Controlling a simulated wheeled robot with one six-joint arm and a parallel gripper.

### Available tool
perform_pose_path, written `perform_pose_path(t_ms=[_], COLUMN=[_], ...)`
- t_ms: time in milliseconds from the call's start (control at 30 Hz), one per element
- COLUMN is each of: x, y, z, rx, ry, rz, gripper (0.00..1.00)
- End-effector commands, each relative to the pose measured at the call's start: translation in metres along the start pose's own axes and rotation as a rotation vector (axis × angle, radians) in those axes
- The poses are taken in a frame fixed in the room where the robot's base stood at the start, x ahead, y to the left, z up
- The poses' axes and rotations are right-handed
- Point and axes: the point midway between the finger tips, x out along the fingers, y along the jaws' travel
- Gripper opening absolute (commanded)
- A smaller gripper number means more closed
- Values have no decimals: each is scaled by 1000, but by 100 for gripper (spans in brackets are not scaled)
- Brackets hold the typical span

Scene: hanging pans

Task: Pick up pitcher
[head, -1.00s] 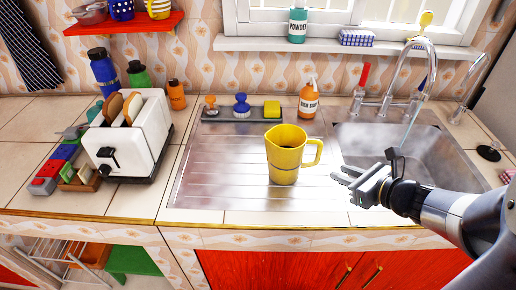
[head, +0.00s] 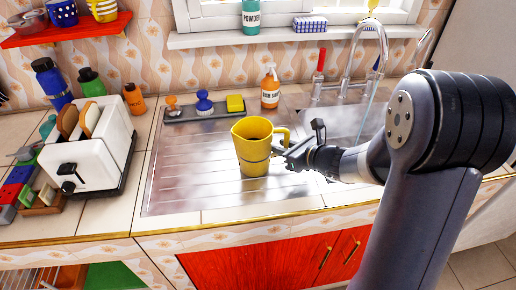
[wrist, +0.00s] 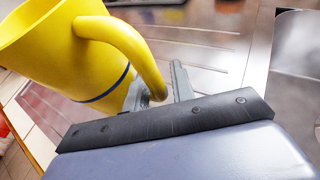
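The yellow pitcher (head: 253,155) stands upright on the ribbed metal drainboard (head: 190,180), with its handle toward the right. In the wrist view the pitcher (wrist: 55,50) fills the upper left, with a dark blue band near its base. My gripper (head: 296,142) is at the right side of the pitcher, by its handle. In the wrist view my gripper (wrist: 158,88) is open, with one finger on each side of the lower handle. I cannot tell whether either finger touches it.
The sink with its tap (head: 350,60) lies behind and right of my gripper. An orange soap bottle (head: 270,88) and a tray with a yellow sponge (head: 235,103) stand behind the pitcher. A toaster (head: 90,150) is at the left. The drainboard's front is clear.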

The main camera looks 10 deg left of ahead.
Motion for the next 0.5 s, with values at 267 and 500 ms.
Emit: perform_pose_path(t_ms=[267,500], x=[9,9], y=[0,0], z=[0,0], rx=[0,0], ry=[0,0], rz=[0,0], gripper=[24,10])
